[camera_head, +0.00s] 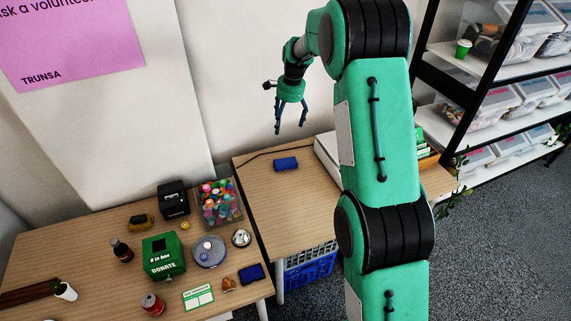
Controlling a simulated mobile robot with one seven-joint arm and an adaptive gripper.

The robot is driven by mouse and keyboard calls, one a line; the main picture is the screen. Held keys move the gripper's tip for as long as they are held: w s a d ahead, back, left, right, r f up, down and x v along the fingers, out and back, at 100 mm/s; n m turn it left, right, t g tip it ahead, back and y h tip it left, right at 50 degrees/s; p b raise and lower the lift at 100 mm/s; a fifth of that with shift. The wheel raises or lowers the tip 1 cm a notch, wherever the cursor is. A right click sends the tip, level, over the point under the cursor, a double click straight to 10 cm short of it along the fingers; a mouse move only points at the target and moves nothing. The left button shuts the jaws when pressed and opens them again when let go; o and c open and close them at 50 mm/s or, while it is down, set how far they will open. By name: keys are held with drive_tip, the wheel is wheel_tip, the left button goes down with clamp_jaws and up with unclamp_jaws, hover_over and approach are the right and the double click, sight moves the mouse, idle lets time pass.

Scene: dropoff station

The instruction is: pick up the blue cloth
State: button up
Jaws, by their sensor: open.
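A small blue folded thing (286,163), which looks like the blue cloth, lies flat on the right-hand wooden table (285,210). My gripper (290,127) is green with dark fingers. It points down with its fingers spread and nothing between them. In the picture it is just above the blue cloth, apart from it; the exact height gap is hard to tell. A darker blue flat item (251,274) lies at the right edge of the left table; I cannot tell what it is.
The left table (90,255) holds a green donation box (163,256), a clear bin of colourful items (218,204), a black device (173,200), a can (153,304) and bottles. A dark cable runs behind the cloth. A blue crate (310,268) is under the right table. Shelves (500,100) stand right.

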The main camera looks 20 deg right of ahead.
drive_tip(key=w+d+f+m, duration=0.2)
drive_tip(key=w+f, duration=0.1)
drive_tip(key=f, duration=0.5)
drive_tip(key=w+d+f+m+g+p, duration=0.1)
drive_tip(key=w+d+f+m, duration=0.1)
drive_tip(key=f, duration=0.6)
drive_tip(key=shift+w+d+y+p, duration=0.3)
drive_tip(key=shift+w+d, duration=0.4)
drive_tip(key=shift+f, duration=0.2)
drive_tip(key=b, duration=0.1)
hover_over(286, 164)
drive_tip(key=d, duration=0.1)
drive_tip(key=shift+w+d+f, duration=0.1)
drive_tip(key=shift+f, duration=4)
drive_tip(key=shift+a+f+b, duration=0.2)
drive_tip(key=shift+f+b, duration=0.15)
drive_tip(key=shift+f, duration=0.95)
drive_tip(key=shift+a+f+b, duration=0.2)
drive_tip(key=shift+f+b, duration=0.1)
drive_tip(key=shift+f, duration=0.95)
drive_tip(key=c, duration=1.1)
